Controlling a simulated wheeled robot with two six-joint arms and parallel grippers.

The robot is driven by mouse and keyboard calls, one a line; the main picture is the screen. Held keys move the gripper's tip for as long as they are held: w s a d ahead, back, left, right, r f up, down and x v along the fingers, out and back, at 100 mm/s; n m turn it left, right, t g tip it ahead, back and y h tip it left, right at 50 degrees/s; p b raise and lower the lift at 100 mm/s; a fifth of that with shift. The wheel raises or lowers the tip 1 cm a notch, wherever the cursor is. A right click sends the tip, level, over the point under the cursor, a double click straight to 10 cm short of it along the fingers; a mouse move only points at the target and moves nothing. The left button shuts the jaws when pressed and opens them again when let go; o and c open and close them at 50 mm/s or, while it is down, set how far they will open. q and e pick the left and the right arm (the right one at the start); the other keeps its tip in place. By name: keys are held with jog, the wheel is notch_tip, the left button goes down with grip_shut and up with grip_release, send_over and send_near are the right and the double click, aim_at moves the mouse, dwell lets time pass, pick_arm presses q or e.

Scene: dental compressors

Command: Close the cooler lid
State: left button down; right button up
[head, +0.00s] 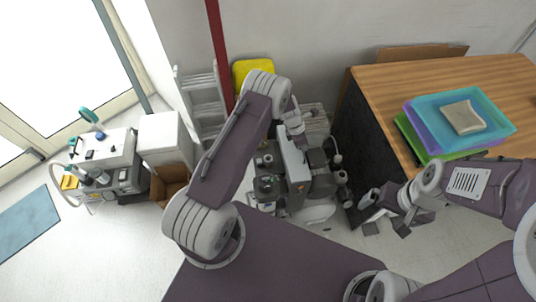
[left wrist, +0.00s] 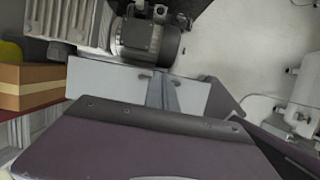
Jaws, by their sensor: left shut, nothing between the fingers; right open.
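No cooler with a raised lid can be made out. A white box-shaped unit (head: 165,138) with a flat, level top stands at the left in the head view; I cannot tell whether it is the cooler. My left gripper (head: 295,165) hangs over the compressor machinery in the middle, well to the right of the white unit. It is shut and empty; its closed fingers (left wrist: 163,92) show in the left wrist view. My right gripper (head: 386,228) is open and empty, low beside the wooden table.
A compressor (head: 318,165) stands on the floor below my left gripper. A cardboard box (head: 170,183) and an equipment cart (head: 105,165) are at the left. The wooden table (head: 385,78) holds stacked trays (head: 430,110). A step ladder (head: 200,95) leans behind.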

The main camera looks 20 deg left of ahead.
pick_arm(q)
jog(key=shift+w+d+f+b, duration=0.4)
jog(key=shift+d+f+b, duration=0.25)
jog(key=shift+f, duration=0.2)
pick_arm(e)
jog(key=shift+d+f, duration=0.1)
jog(key=shift+f, duration=0.6)
pick_arm(q)
jog(key=p+v, duration=0.3)
jog(key=v, duration=0.1)
jog(key=shift+w+r, duration=0.15)
jog(key=shift+w, duration=0.15)
jog(key=w+d+r+b, duration=0.1)
jog(key=w+d+r, duration=0.2)
jog(key=d+r, duration=0.2)
notch_tip(320, 180, up, 3)
jog(key=shift+r+b, duration=0.1)
jog(key=shift+b, duration=0.25)
pick_arm(e)
jog(key=shift+d+r, duration=0.55)
